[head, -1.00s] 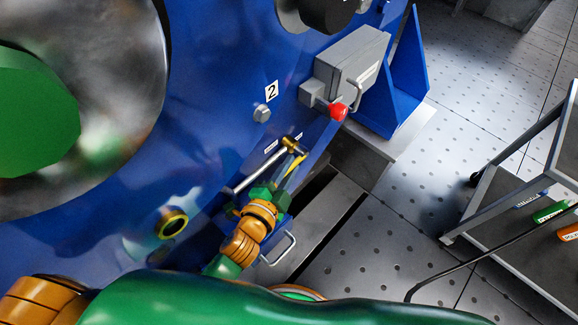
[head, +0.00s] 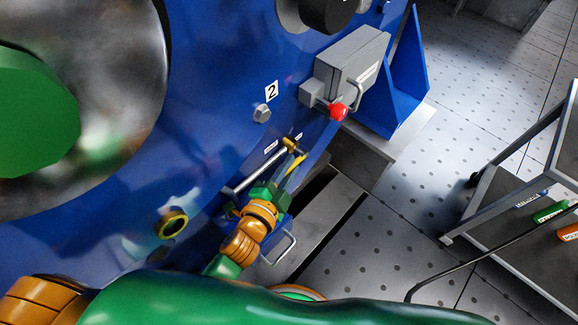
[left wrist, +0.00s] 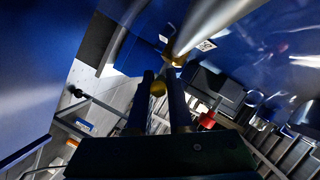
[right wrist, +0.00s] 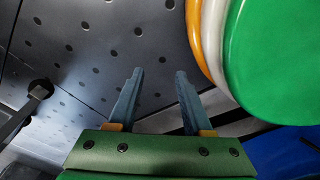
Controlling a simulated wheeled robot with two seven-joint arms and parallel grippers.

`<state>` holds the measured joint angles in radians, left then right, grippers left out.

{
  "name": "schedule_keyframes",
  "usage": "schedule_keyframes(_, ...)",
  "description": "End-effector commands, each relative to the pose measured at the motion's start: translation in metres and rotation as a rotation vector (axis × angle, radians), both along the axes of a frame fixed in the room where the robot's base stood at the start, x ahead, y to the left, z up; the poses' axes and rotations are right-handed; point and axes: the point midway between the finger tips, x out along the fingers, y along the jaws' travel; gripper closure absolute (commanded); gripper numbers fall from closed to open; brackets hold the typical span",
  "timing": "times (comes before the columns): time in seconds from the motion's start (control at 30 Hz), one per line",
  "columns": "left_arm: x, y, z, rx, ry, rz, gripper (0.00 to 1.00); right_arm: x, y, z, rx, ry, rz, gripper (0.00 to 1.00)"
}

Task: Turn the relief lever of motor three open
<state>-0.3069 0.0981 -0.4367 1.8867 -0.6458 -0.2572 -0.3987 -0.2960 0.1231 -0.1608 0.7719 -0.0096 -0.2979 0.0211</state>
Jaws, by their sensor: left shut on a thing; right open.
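The relief lever (head: 294,157) is a small yellow-brass piece at the end of a silver rod (head: 255,172), low on the blue motor housing. My left gripper (head: 289,168) reaches up to it from below and is shut on it. In the left wrist view, the lever's yellow end (left wrist: 158,88) sits between my dark fingers, below the brass joint (left wrist: 174,61) and the silver rod. The fingers partly hide the lever. My right gripper (right wrist: 152,88) is open and empty in the right wrist view, above perforated floor plates.
A plate reading 2 (head: 271,91) is on the housing. A grey box (head: 345,68) with a red knob (head: 338,111) stands up-right of the lever. A metal handle (head: 279,248) is below, and a grey cart (head: 510,215) stands at right on open floor.

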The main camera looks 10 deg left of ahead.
Motion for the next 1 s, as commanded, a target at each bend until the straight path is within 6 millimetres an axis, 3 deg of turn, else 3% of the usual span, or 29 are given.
schedule_keyframes(0.1, 0.000, 0.000, -0.004, -0.004, -0.003, 0.001, 1.00, 0.004, 0.000, -0.004, 0.000, -0.003, 0.000, 0.50)
schedule_keyframes(0.33, 0.000, -0.001, -0.013, -0.059, -0.078, 0.001, 1.00, 0.033, 0.023, -0.014, 0.029, -0.016, 0.002, 0.50)
schedule_keyframes(0.7, 0.000, 0.000, -0.007, -0.073, -0.098, 0.001, 1.00, 0.037, 0.027, -0.008, 0.034, -0.011, 0.001, 0.50)
schedule_keyframes(0.73, 0.000, 0.000, -0.007, -0.072, -0.099, 0.001, 0.79, 0.037, 0.027, -0.008, 0.034, -0.011, 0.001, 0.50)
schedule_keyframes(0.83, 0.000, 0.000, -0.007, -0.072, -0.099, 0.001, 0.52, 0.037, 0.027, -0.008, 0.034, -0.011, 0.001, 0.50)
schedule_keyframes(1.0, 0.000, 0.000, -0.007, -0.072, -0.100, 0.001, 0.52, 0.037, 0.027, -0.008, 0.033, -0.011, 0.001, 0.50)
